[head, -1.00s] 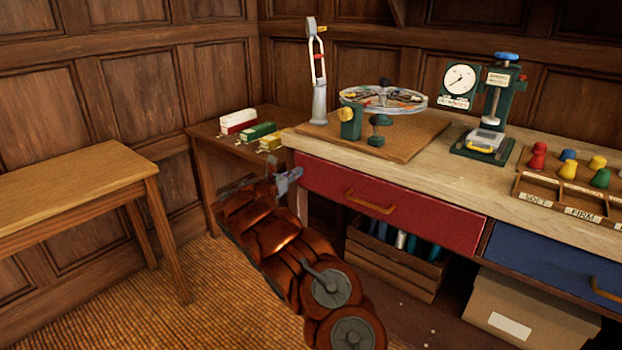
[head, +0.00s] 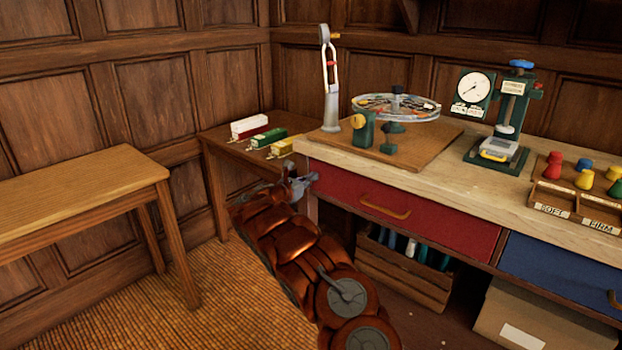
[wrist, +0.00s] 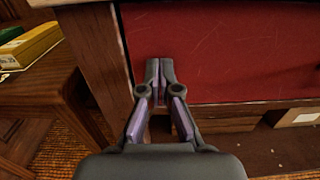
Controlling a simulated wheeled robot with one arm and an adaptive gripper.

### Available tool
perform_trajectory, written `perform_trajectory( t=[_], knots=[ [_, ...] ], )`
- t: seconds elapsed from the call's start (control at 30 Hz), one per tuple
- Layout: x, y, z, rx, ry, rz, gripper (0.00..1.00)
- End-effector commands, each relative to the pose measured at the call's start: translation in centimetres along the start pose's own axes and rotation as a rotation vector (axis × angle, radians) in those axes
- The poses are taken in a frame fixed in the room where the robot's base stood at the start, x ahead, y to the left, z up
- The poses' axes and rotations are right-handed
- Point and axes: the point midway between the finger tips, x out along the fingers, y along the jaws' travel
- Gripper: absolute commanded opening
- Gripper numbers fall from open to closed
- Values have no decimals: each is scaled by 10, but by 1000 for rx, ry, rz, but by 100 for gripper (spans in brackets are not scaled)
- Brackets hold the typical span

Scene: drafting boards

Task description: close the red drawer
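The red drawer (head: 440,222) sits under the left part of the wooden workbench (head: 470,187), with a brass handle (head: 385,207) on its front. Its front looks close to flush with the bench; I cannot tell whether a small gap is left. My gripper (head: 313,178) is at the left end of the drawer front. In the wrist view, the fingers of my gripper (wrist: 160,66) are together and empty, pointing at the lower left part of the red front (wrist: 230,50). I cannot tell whether the tips touch it. The handle is outside the wrist view.
A blue drawer (head: 560,278) is to the right. A wooden crate (head: 405,270) and a cardboard box (head: 540,320) stand below. A small side table (head: 230,140) with boxes is left of the bench, and another table (head: 80,190) stands further left. Open floor lies between.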

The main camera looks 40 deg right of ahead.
Motion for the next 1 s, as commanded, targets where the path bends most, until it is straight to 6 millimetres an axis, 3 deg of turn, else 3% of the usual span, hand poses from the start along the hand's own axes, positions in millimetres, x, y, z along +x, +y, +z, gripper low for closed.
perform_trajectory(
  t=[0.2, 0.53, 0.73, 1.0],
  knots=[
    [-48, 8, 1, -4, -3, 17, 0],
    [-109, 7, 0, -4, -1, 17, 0],
    [-129, 6, 0, -1, -2, 14, 0],
    [-135, 6, 0, 0, 0, 12, 0]
  ],
)
